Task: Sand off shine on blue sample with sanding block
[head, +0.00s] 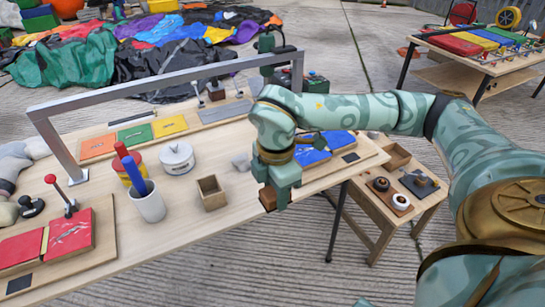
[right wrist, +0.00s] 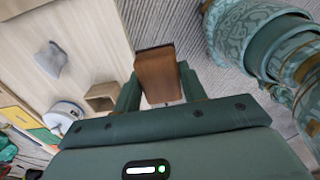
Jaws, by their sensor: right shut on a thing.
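My right gripper (head: 275,197) is shut on a brown wooden sanding block (head: 267,199) with a dark face. The right wrist view shows the block (right wrist: 157,72) between the two fingers, over or near the table's edge. The blue sample (head: 313,155) lies on a wooden board (head: 368,151) at the right end of the table. My gripper and wrist are just left of it and hide part of it; the block is apart from the blue. My left gripper is not in view.
The long wooden table (head: 150,245) holds a white cup (head: 148,205) with handled tools, a small wooden box (head: 211,192), a white lidded pot (head: 177,157) and a red sample (head: 70,235). A metal frame (head: 160,90) spans the back. A low side table (head: 405,190) stands right.

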